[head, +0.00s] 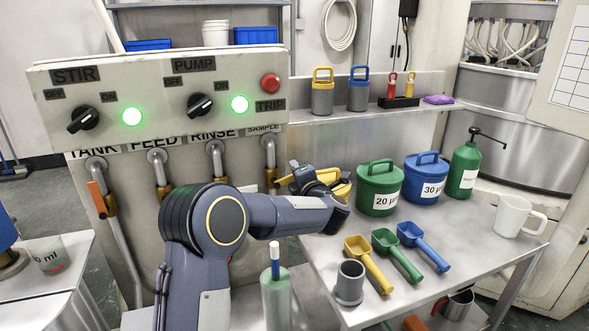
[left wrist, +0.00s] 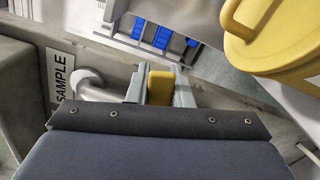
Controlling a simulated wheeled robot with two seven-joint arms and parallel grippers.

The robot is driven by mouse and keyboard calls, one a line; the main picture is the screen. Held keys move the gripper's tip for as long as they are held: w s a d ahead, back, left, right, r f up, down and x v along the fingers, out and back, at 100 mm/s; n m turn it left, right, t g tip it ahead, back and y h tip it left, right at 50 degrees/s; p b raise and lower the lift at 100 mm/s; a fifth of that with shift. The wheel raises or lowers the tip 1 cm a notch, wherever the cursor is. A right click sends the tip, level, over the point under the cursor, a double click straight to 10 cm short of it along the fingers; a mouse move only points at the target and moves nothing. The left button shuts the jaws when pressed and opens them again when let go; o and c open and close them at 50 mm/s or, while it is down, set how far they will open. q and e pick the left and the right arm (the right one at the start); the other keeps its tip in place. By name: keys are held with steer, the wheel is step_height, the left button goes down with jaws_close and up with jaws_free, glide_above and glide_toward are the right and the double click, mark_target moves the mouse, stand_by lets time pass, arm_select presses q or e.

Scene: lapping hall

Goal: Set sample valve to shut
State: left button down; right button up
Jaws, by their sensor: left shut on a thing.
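The sample valve's pipe (head: 269,152) comes out of the panel under the SAMPLE label (head: 263,128). In the left wrist view the SAMPLE label (left wrist: 62,78) is at the left, with the grey pipe (left wrist: 90,84) beside it. My left gripper (head: 284,181) is at this valve in the head view. In the left wrist view the left gripper (left wrist: 160,86) is shut on the valve's yellow-orange handle (left wrist: 160,88). The fingers hide part of the handle, and its exact angle is hard to tell. My right gripper is not in view.
Yellow (left wrist: 262,35), green (head: 379,188) and blue (head: 427,179) lidded tubs stand close right of the gripper. Three scoops lie on the bench (head: 325,255). The TANK valve's orange handle (head: 97,199) is far left. The STIR and PUMP knobs sit above, beside lit green lamps.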

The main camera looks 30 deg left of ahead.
arm_select(q)
steer(key=shift+w+d+f+m, duration=0.1)
steer(key=shift+f+m, duration=0.75)
steer(key=shift+m, duration=0.65)
steer(key=shift+f, duration=0.1)
steer(key=c, duration=1.3)
jaws_free()
steer(key=b+v, duration=0.1)
steer(key=v, duration=0.7)
